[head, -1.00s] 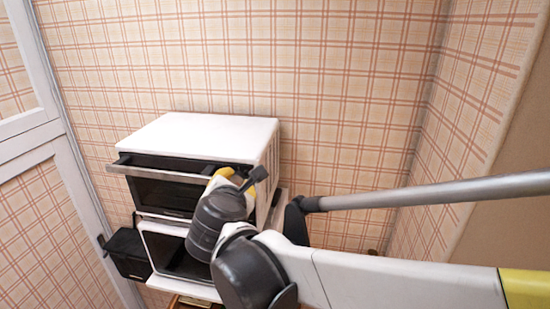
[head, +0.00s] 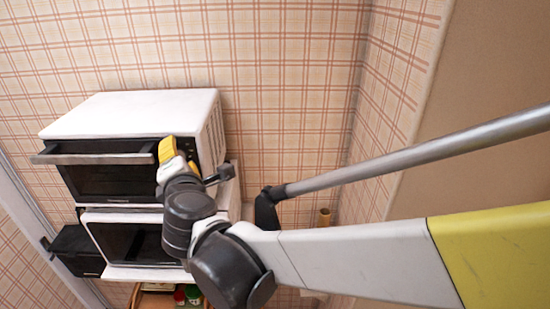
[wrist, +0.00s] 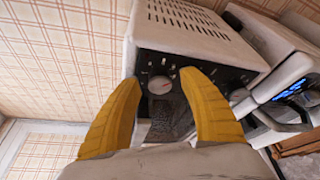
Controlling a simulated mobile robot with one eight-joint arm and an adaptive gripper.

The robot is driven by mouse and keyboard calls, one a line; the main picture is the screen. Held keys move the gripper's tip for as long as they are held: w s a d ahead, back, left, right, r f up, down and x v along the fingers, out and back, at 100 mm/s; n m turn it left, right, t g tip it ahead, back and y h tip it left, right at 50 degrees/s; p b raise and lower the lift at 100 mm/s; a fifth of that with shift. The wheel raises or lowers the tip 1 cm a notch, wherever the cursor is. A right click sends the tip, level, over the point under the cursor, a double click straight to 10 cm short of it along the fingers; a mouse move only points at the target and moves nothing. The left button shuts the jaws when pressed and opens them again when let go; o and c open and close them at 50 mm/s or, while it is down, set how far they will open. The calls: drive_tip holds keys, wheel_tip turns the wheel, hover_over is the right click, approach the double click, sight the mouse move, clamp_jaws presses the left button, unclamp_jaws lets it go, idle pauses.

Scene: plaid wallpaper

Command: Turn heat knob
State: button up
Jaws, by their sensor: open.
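The upper white toaster oven (head: 140,112) has a black front with a grey bar handle (head: 95,158). Its control panel is at the right of the front, mostly behind my gripper (head: 170,150). In the wrist view, my gripper (wrist: 155,88) has its two yellow fingers spread apart, pointing at the black panel. Another round knob (wrist: 237,95) shows past the right finger. I cannot read which knob is for heat.
A second white appliance with a dark door (head: 128,238) is below the oven. A black box (head: 78,250) hangs at its left. A shelf with small jars (head: 190,292) is beneath. Plaid walls stand behind and to the right, with open room right of the oven.

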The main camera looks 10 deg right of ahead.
drive_tip(key=s+f+m+t+h+b, duration=0.45)
drive_tip(key=s+m+t, duration=0.4)
drive_tip(key=m, duration=1.45)
drive_tip(key=w+d+f+m+g+h+b, duration=0.1)
drive_tip(key=w+d+f+g+h+b, duration=0.2)
drive_tip(key=d, duration=0.5)
drive_tip(key=w+d+f+m+g+h+b, duration=0.1)
drive_tip(key=w+d+f+g+h, duration=0.1)
drive_tip(key=d+f+g, duration=0.4)
drive_tip(key=s+d+f+g+b, duration=0.1)
drive_tip(key=d+f+g+b, duration=0.1)
drive_tip(key=d+f, duration=0.2)
drive_tip(key=s+d+f+g+b, duration=0.1)
drive_tip(key=d+f, duration=0.4)
drive_tip(key=d, duration=0.5)
drive_tip(key=shift+s+d+g+b, duration=0.35)
drive_tip(key=shift+g+b, duration=0.2)
drive_tip(key=shift+b, duration=0.65)
